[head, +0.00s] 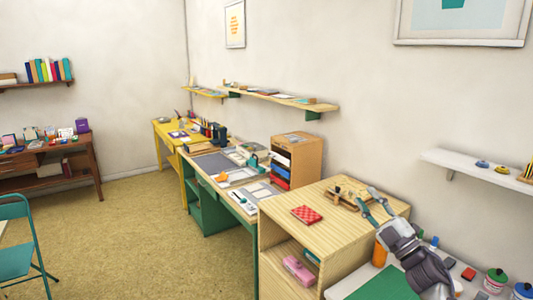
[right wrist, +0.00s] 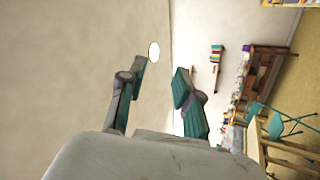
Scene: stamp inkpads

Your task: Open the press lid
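I cannot tell for sure which thing is the press. A small wooden device (head: 345,198) with dark parts sits on top of the light wooden cabinet (head: 290,192), just left of my right gripper in the head view. Its lid state is too small to tell. A teal device (head: 254,161) stands on the green desk farther back. My right gripper (head: 368,201) is raised near the cabinet's right side, with its teal fingers apart. In the right wrist view the gripper (right wrist: 162,68) is open with nothing between its fingers. My left gripper is not in view.
A red checkered item (head: 307,215) lies on the cabinet top. A white table with a green mat (head: 385,285), an orange cylinder (head: 379,254) and small jars (head: 495,280) is at front right. A white wall shelf (head: 480,170) juts out at right. Open floor (head: 150,235) lies at left.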

